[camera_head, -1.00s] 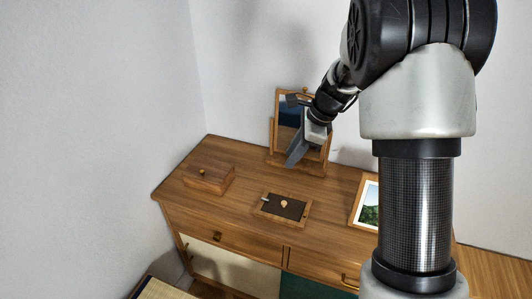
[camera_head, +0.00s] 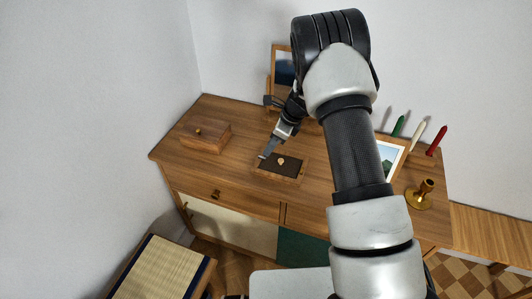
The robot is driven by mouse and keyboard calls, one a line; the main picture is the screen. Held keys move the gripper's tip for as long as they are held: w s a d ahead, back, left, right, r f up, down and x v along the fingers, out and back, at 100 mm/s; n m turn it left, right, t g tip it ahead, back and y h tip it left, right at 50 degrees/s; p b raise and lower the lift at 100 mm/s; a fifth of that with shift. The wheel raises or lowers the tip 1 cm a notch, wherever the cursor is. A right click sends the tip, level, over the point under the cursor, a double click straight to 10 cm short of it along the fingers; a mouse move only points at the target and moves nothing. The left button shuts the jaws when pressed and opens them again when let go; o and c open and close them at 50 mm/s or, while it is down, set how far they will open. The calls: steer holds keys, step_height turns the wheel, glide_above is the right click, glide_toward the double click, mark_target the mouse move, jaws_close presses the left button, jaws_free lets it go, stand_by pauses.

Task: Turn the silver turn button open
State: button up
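A wooden frame with a dark panel (camera_head: 292,170) lies flat on the dresser top. The panel has a small round light knob (camera_head: 281,161) in its middle. The silver turn button sits at the panel's left edge in the earlier frame; now my gripper covers that spot, so its angle is hidden. My gripper (camera_head: 266,152) points down at the left edge of the panel, just beside the knob. I cannot tell whether it touches the turn button. Its fingers overlap in this view, so their opening is unclear.
On the dresser (camera_head: 240,182) a wooden box (camera_head: 204,137) stands left, and a mirror (camera_head: 283,66) behind. A picture frame (camera_head: 389,158), a brass candlestick (camera_head: 421,194) and green, white and red candles (camera_head: 437,140) are at right. A stool (camera_head: 160,270) stands front left.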

mark_target(263, 157)
steer(key=x, duration=0.5)
jaws_close()
